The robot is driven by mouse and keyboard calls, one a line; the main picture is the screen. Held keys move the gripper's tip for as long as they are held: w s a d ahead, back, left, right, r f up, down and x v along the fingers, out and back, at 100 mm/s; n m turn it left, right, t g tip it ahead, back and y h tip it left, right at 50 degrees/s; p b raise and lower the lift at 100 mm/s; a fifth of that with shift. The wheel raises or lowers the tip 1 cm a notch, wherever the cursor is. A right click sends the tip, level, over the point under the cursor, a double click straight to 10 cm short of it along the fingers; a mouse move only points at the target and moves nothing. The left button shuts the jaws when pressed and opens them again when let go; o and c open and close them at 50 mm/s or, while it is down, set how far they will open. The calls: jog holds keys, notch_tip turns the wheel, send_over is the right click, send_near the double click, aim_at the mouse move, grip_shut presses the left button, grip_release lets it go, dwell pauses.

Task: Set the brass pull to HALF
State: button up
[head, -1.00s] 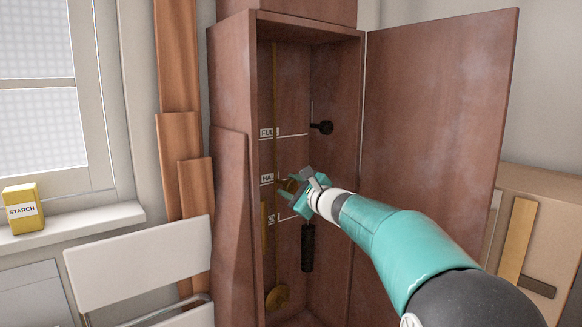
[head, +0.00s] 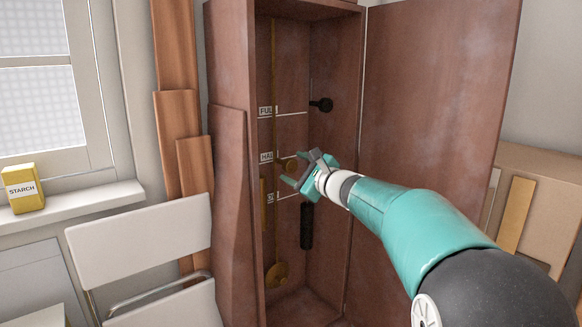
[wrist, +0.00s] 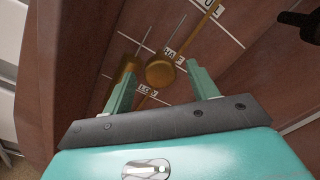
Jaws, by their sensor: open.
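The brass pull (head: 289,164) is a round knob on the back panel inside the tall brown case. It shows at the HALF label (head: 267,157), at or just below that line; the angle hides the exact match. In the wrist view the pull (wrist: 160,70) overlaps the lower end of the HALF label (wrist: 173,53). My gripper (head: 310,170) is open in front of the pull and slightly to its right in the head view. In the wrist view the pull appears between the two fingertips, with a gap on each side. I cannot tell the depth between them.
The FULL label (head: 266,111) is above. A black knob (head: 322,105) and a dark cylinder (head: 307,226) are on the right inside wall. A brass disc (head: 277,275) hangs low.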

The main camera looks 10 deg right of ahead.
jog(key=v, duration=1.1)
jog(key=s+a+f+n+g, duration=0.4)
jog(key=s+a+n, duration=0.2)
jog(key=s, duration=0.2)
jog(key=s+a+f+n+g, duration=0.3)
jog(key=s+a+f+n, duration=0.15)
jog(key=s, duration=0.35)
jog(key=s+d+f+n+g+h, duration=0.1)
jog(key=s+f+n+h, duration=0.3)
jog(key=s, duration=0.4)
jog(key=s+d+f+n+g+h, duration=0.2)
jog(key=s+d+f+n+h, duration=0.1)
jog(key=s+f+n, duration=0.3)
jog(key=s+n+h, duration=0.1)
jog(key=s, duration=0.1)
jog(key=shift+s+d+f, duration=0.25)
jog(key=shift+s+f, duration=0.1)
jog(key=shift+s, duration=0.05)
